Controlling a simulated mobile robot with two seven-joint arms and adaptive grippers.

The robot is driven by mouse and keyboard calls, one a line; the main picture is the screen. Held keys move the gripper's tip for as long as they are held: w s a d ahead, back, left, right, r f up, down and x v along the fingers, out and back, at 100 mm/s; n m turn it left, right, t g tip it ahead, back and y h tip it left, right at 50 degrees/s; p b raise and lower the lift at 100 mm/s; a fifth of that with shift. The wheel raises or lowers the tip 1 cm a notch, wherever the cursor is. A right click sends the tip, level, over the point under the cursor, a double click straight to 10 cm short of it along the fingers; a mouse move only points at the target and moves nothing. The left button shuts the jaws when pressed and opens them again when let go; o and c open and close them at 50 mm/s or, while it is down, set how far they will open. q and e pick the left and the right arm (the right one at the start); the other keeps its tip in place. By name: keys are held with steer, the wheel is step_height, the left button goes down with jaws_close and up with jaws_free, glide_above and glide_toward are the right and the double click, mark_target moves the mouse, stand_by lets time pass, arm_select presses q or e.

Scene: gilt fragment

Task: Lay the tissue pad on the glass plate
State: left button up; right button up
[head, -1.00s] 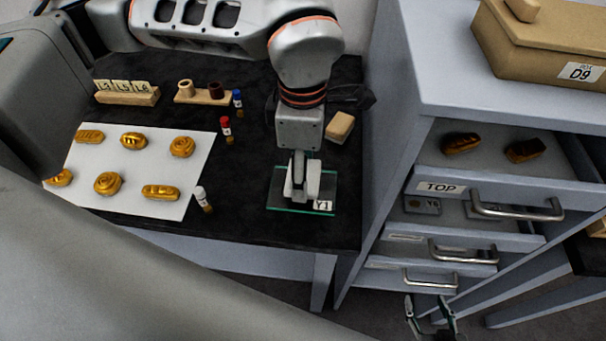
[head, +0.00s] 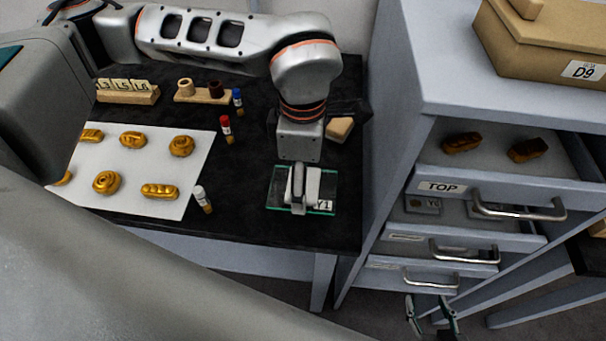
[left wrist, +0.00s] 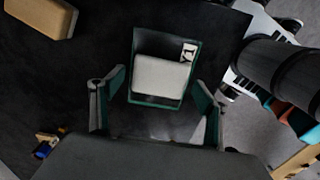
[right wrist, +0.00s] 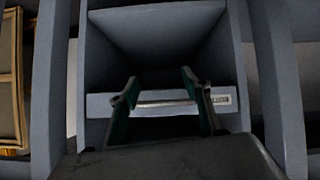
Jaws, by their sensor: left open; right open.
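The glass plate (head: 276,196) lies on the black table top, with a label reading Y1 at its front right corner. The white tissue pad (head: 314,184) lies flat on the plate. In the left wrist view the pad (left wrist: 160,77) sits inside the plate's green rim (left wrist: 166,42), clear of the label. My left gripper (left wrist: 158,80) is open above the plate, its fingers apart on either side of the pad, with gaps showing. In the head view it (head: 298,190) partly covers the pad. My right gripper (head: 430,306) is open and empty, low by the drawers.
A tan block (head: 339,129) lies behind the plate. A white sheet (head: 125,158) with several golden pieces lies at left. Small vials, including a white-capped one (head: 203,200), stand between. The grey cabinet (head: 410,110) has open drawers at right; a box labelled D9 (head: 520,60) is on top.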

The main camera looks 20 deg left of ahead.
arm_select(q)
step_height(320, 180, up, 12)
steer(key=shift+r+p, duration=0.15)
steer(key=shift+p, duration=0.2)
steer(key=shift+s, duration=0.1)
stand_by(0.5)
